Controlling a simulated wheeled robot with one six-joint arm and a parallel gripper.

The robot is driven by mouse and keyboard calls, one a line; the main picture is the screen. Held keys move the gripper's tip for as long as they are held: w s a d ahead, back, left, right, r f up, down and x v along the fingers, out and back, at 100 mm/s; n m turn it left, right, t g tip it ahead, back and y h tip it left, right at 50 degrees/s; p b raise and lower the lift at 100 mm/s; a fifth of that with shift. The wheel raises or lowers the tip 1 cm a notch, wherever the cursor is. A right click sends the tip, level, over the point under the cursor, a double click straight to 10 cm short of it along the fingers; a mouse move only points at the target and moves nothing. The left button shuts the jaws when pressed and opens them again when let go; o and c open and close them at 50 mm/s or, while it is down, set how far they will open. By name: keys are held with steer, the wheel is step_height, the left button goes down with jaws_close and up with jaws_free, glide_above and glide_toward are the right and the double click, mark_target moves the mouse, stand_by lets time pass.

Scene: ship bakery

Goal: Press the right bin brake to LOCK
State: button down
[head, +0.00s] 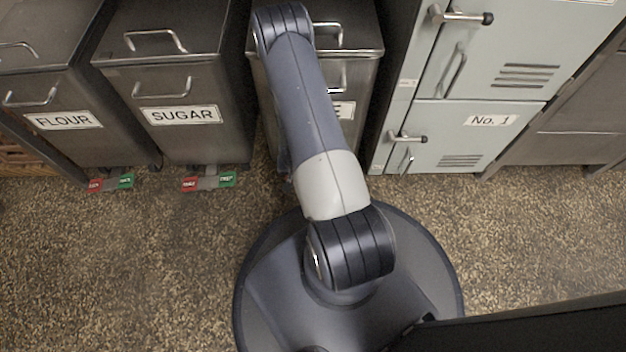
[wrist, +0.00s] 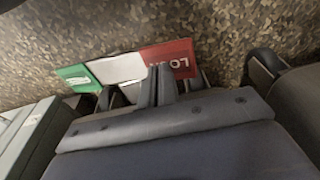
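The right bin (head: 365,75) is a dark metal bin with a handle on its lid and a label mostly hidden by my arm. Its brake pedal is hidden in the head view. In the wrist view the brake pedal (wrist: 120,69) shows upside down: green end at left, pale middle, red LOCK end (wrist: 168,58) at right. My gripper (wrist: 159,84) has its two fingers together, with nothing seen between them. The fingertips overlap the pedal near the border of the pale and red parts. I cannot tell whether they touch it. The gripper is hidden in the head view.
The FLOUR bin (head: 55,90) and SUGAR bin (head: 175,85) stand to the left, each with a red and green pedal at floor level. A pale locker (head: 470,130) marked No. 1 stands close on the right. The speckled floor (head: 130,260) in front is clear.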

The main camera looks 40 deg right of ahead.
steer(key=shift+f+b, duration=0.65)
steer(key=shift+f, duration=0.2)
steer(key=shift+r, duration=0.15)
step_height(320, 180, up, 7)
steer(key=p, duration=0.7)
steer(key=shift+f, duration=0.2)
step_height(320, 180, down, 7)
steer(key=b, duration=0.7)
steer(key=shift+r, duration=0.1)
stand_by(0.5)
